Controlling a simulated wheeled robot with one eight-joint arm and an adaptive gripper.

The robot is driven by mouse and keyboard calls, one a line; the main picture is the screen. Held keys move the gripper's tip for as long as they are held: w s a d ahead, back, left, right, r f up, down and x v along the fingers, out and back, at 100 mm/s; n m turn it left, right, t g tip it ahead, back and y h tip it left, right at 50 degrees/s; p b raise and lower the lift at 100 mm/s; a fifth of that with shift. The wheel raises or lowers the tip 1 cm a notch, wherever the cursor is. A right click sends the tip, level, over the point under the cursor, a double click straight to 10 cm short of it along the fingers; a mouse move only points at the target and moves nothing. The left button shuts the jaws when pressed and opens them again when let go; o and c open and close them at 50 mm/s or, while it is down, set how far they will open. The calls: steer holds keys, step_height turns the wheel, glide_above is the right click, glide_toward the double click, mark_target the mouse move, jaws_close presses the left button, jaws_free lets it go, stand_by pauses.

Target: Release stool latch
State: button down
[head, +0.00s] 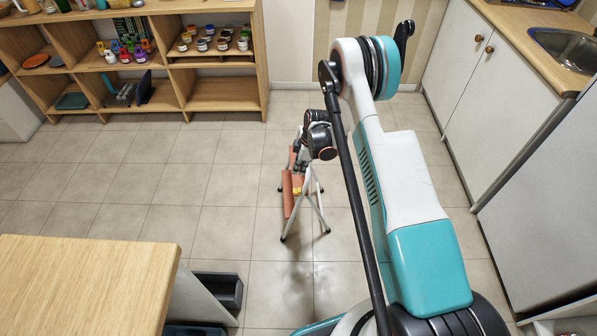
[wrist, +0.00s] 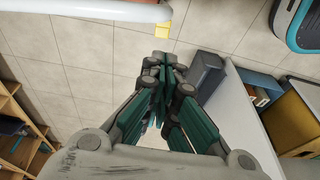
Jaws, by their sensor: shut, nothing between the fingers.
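The folding stool (head: 288,200) stands on the tiled floor in the middle of the head view, with orange steps and pale legs. A small yellow piece (head: 297,190), which looks like the latch, shows on it. In the wrist view a yellow piece (wrist: 163,29) shows at the top beside the end of a white bar (wrist: 90,9). My gripper (wrist: 160,61) is shut and empty, its tips just below the yellow piece in that picture. I cannot tell whether they touch it. In the head view my arm hides part of the stool, and my gripper is hard to make out.
A wooden table (head: 80,285) is at the near left, with a dark bin (head: 220,290) beside it. Wooden shelves (head: 215,90) with jars stand at the back left. White cabinets (head: 465,75) line the right. The floor left of the stool is clear.

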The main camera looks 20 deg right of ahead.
mark_target(297, 191)
steer(key=b+x, duration=0.4)
steer(key=x, duration=0.7)
steer(key=shift+f, duration=0.1)
steer(key=shift+f, duration=0.1)
steer(key=shift+x, duration=1.7)
steer(key=shift+a, duration=0.1)
